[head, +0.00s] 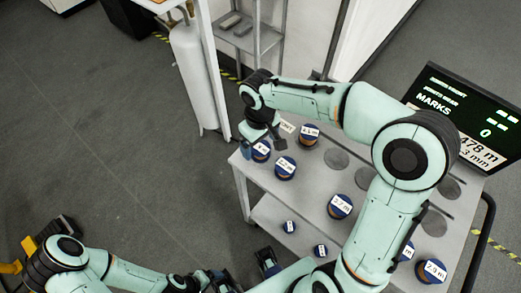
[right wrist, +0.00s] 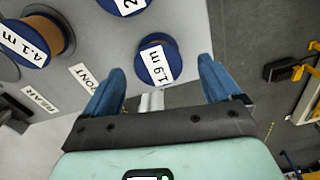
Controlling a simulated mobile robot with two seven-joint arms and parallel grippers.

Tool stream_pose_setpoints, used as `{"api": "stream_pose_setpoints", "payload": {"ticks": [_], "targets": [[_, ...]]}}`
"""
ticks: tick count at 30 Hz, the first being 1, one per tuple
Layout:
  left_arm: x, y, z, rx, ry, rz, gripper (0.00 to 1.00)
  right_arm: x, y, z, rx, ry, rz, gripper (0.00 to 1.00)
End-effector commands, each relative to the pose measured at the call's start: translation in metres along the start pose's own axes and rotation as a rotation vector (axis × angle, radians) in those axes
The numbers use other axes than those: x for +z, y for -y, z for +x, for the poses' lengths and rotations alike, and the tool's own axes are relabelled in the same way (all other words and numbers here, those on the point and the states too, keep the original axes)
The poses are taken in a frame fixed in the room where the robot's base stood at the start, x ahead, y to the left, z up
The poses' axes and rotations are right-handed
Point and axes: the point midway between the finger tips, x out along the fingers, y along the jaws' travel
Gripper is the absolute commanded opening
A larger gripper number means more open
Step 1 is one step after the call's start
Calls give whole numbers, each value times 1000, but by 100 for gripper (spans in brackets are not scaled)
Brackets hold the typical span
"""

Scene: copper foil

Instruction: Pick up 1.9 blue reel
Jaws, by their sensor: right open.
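The 1.9 m reel (right wrist: 172,70), blue with a white label, stands on the grey cart top near its edge in the right wrist view. In the head view this reel (head: 261,155) is at the cart's left corner, partly covered by my right gripper (head: 262,146). The right gripper (right wrist: 160,68) is open, its two blue fingers apart with the reel showing between and ahead of them. Contact is not visible. My left gripper (head: 243,273) is low at the bottom of the head view, partly cut off; its jaw state is unclear.
A 4.1 m reel (right wrist: 42,40) and a FRONT card (right wrist: 92,77) are near the 1.9 m reel. Other reels, such as the 5.7 m one (head: 340,207), stand on the cart top (head: 300,187). Small reels (head: 289,227) sit on the lower shelf. A display (head: 465,115) stands behind.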

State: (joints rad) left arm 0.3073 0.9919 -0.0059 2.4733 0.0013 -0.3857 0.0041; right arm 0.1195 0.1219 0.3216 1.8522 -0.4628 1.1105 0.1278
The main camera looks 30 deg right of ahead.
Motion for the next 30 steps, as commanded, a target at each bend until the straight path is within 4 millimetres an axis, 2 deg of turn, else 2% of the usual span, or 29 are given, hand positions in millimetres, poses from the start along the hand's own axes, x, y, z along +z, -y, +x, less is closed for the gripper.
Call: {"api": "stream_pose_setpoints", "payload": {"ticks": [1,6,15,16,21,30], "targets": [[0,0,1,0,0,0,87,0,-1,10,-1,5,1,91],[0,1,3,0,1,0,87,-1,-2,33,0,3,-1,91],[0,1,3,0,1,0,87,-1,-2,38,0,1,0,91],[0,1,3,0,1,0,87,-1,-2,38,0,1,0,87],[0,1,3,0,1,0,87,-1,-2,38,0,1,0,32],[0,1,3,0,1,0,87,-2,-2,37,0,0,0,32]]}}
